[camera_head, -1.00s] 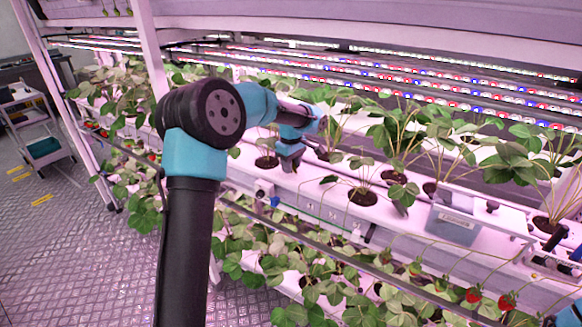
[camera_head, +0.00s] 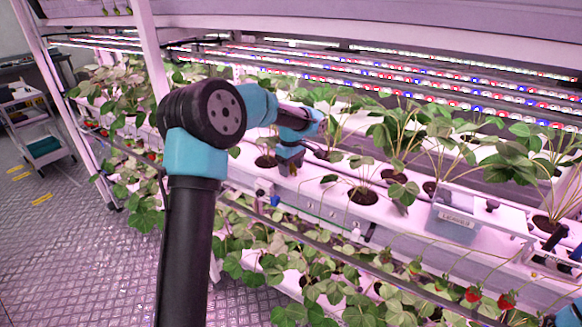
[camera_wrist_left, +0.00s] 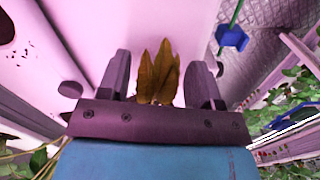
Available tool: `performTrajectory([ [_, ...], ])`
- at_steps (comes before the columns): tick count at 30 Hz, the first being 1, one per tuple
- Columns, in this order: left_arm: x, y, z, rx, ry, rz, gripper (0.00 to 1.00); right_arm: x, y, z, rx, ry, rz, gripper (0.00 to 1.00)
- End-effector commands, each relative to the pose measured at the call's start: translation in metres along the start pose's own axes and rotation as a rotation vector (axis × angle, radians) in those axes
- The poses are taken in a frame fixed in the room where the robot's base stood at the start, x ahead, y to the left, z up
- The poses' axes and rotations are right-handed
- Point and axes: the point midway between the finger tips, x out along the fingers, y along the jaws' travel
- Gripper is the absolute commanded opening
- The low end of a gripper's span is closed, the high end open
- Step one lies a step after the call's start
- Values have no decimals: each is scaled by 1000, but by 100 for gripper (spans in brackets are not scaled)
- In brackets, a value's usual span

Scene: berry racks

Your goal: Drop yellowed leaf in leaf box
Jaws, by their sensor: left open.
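My left gripper (camera_head: 288,163) is over the white planting channel of the rack in the head view. In the left wrist view its two fingers (camera_wrist_left: 160,85) stand apart. A yellowed, brown-gold leaf (camera_wrist_left: 158,76) shows between them, with a gap on each side. I cannot tell whether it is free of the gripper or lying on the surface behind. I cannot make out the leaf in the head view. A translucent box with a label (camera_head: 453,224) hangs on the channel's front, right of the gripper; it may be the leaf box, but the label is unreadable. My right gripper is not in view.
Strawberry plants (camera_head: 362,190) stand in holes along the channel, right of my left gripper. More foliage and red berries (camera_head: 474,295) hang below. A blue clip (camera_wrist_left: 232,38) is near the right finger in the wrist view. A cart (camera_head: 40,140) stands at far left.

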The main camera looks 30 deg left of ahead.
Motion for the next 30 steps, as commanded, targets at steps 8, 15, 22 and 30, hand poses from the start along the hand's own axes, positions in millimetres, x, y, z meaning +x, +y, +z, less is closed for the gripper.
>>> performTrajectory([
  [8, -10, 0, 0, 0, 1, 2, 59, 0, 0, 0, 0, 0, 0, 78],
  [15, -38, 0, 0, 0, 1, 2, 59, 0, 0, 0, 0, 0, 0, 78],
  [22, -50, 0, 0, 0, 1, 0, 59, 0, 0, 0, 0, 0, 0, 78],
  [30, -50, 0, 0, 0, 1, 0, 59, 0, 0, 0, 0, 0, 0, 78],
])
